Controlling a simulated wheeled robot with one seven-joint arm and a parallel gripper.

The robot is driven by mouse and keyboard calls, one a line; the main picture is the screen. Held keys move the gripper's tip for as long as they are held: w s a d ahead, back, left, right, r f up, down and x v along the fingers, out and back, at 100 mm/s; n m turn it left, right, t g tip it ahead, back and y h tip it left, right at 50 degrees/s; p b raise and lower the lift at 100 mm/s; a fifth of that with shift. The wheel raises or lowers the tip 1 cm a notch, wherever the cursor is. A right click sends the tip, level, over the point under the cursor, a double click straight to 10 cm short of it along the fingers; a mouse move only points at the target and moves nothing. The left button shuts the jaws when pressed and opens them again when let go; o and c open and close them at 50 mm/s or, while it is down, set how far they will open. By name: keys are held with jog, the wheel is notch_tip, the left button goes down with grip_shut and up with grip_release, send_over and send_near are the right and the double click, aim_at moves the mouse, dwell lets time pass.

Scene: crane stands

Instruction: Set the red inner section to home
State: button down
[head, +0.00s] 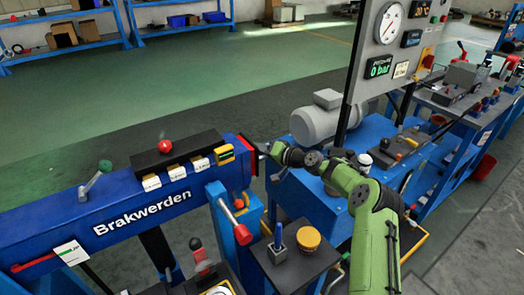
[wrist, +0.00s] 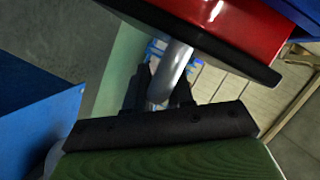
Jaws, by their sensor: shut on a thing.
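The red inner section (head: 248,149) shows as a short stub with a dark end plate at the right end of the blue "Brakwerden" beam (head: 110,205). In the wrist view the red section (wrist: 235,25) fills the top right, with a black plate edge below it. A grey metal bar or handle (wrist: 177,67) comes down from it. My gripper (wrist: 163,92) has its black fingers shut on this handle. In the head view my gripper (head: 266,150) is at the beam's end, with its fingertips small and partly hidden.
A blue pump unit with a grey motor (head: 325,118) stands close behind my arm. Its display reads 0 bar. Open green floor (head: 200,85) lies beyond.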

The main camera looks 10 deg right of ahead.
jog(key=c, duration=1.1)
grip_release()
jog(key=shift+s+a+f, duration=0.1)
jog(key=shift+s+a, duration=0.1)
jog(key=shift+a, duration=0.3)
jog(key=shift+c, duration=0.2)
jog(key=shift+o, duration=0.2)
jog(key=shift+w+d+r, duration=0.15)
jog(key=shift+r, duration=0.1)
jog(key=p+v, duration=0.3)
jog(key=v, duration=1.3)
jog(key=shift+w+d+f, duration=0.15)
